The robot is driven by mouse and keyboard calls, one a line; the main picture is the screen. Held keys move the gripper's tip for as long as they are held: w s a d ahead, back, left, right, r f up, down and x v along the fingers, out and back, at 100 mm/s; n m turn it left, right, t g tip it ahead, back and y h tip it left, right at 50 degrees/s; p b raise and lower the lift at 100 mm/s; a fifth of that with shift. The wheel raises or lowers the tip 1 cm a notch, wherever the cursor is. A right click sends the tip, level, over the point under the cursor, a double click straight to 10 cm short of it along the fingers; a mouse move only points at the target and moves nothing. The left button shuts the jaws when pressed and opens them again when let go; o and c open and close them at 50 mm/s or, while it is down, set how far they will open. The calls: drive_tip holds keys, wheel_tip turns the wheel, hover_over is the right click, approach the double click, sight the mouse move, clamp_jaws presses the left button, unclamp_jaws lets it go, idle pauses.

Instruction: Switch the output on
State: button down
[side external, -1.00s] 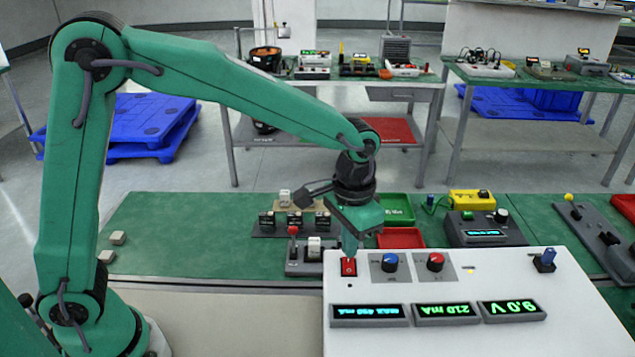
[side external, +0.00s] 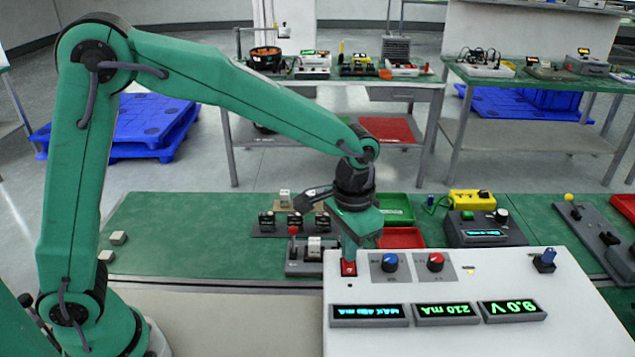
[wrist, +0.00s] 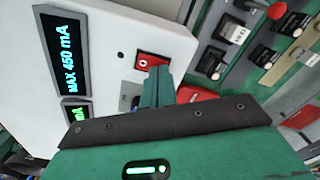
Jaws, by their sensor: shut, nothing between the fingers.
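The white power supply box (side external: 460,290) stands at the lower right, with lit displays reading MAX 450 mA, 210 mA and 9.0 V. Its red rocker switch (side external: 348,268) is at the box's left back corner; it also shows in the wrist view (wrist: 147,61). My gripper (side external: 348,258) is shut and empty, pointing down with its fingertips at the switch. The fingertips cover part of the switch; I cannot tell whether they touch it. In the wrist view the closed fingers (wrist: 158,75) end at the edge of the switch.
A blue knob (side external: 390,262) and a red knob (side external: 435,262) sit right of the switch. A blue-topped lever (side external: 546,259) is farther right. Behind the box are a grey switch block (side external: 312,252), a red tray (side external: 400,238) and a green tray (side external: 397,207). The left bench is mostly clear.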

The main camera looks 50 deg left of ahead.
drive_tip(key=shift+f, duration=0.35)
idle(0.3)
drive_tip(key=shift+r, duration=3.55)
drive_tip(key=s+a+r+n+t, duration=0.1)
drive_tip(key=s+a+r+t, duration=0.1)
drive_tip(key=s+a, duration=0.6)
drive_tip(key=s+a+r+n+t, duration=0.2)
drive_tip(key=s+a+r+t, duration=0.1)
drive_tip(key=s+a, duration=0.6)
drive_tip(key=shift+s+a+t, duration=0.15)
drive_tip(key=shift+s+t, duration=0.15)
